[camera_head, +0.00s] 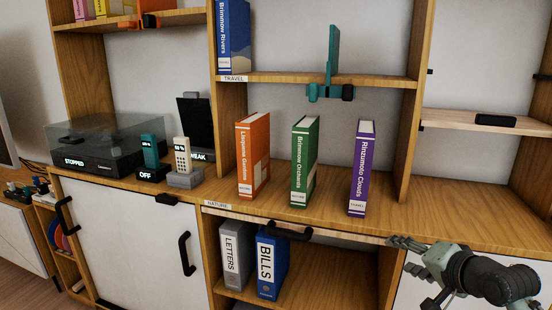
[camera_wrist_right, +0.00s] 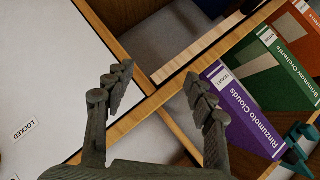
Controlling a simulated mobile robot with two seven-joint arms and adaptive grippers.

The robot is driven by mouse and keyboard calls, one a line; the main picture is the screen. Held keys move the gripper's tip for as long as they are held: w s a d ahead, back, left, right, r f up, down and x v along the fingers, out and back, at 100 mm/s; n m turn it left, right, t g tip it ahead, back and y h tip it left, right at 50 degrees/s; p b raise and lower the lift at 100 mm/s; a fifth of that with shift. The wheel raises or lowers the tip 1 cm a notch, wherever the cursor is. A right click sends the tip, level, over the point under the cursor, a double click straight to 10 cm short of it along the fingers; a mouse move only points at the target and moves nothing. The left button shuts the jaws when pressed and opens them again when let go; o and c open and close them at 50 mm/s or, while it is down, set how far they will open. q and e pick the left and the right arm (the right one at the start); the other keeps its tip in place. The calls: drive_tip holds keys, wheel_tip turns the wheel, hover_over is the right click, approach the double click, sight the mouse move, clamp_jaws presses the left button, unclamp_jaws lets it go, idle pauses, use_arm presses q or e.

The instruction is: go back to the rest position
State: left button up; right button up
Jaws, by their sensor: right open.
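My right gripper (camera_head: 410,250) is at the lower right of the head view, in front of the cabinet's front edge, below and to the right of the purple book. In the right wrist view my right gripper (camera_wrist_right: 158,76) has its two dark fingers spread apart with nothing between them. The purple book Rinzumoto Clouds (camera_head: 361,170) stands upright on the shelf; in the wrist view the purple book (camera_wrist_right: 242,112) lies just beyond the right finger, apparently apart from it. My left gripper is not in view.
A green book (camera_head: 304,162) and an orange book (camera_head: 253,158) stand left of the purple one. Binders (camera_head: 271,262) stand in the open compartment below. A black handle (camera_head: 289,232) sticks out under the shelf edge. The counter at right (camera_head: 470,207) is bare.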

drive_tip(key=s+f+n+g+h, duration=0.15)
drive_tip(key=s+f, duration=0.25)
drive_tip(key=f, duration=0.4)
drive_tip(key=s+f+n+g, duration=0.2)
drive_tip(key=s+f, duration=0.2)
drive_tip(key=f, duration=0.5)
drive_tip(key=s+f+n+g+h, duration=0.15)
drive_tip(key=s+f, duration=0.25)
drive_tip(key=f, duration=0.4)
drive_tip(key=s+a+f+n+g, duration=0.1)
drive_tip(key=s+f+n+g, duration=0.3)
drive_tip(key=s+f, duration=1)
drive_tip(key=s+n, duration=0.1)
drive_tip(key=s, duration=0.2)
drive_tip(key=shift+s+f+n+h, duration=0.2)
drive_tip(key=shift+f+n+h, duration=0.15)
drive_tip(key=shift+n+h, duration=0.05)
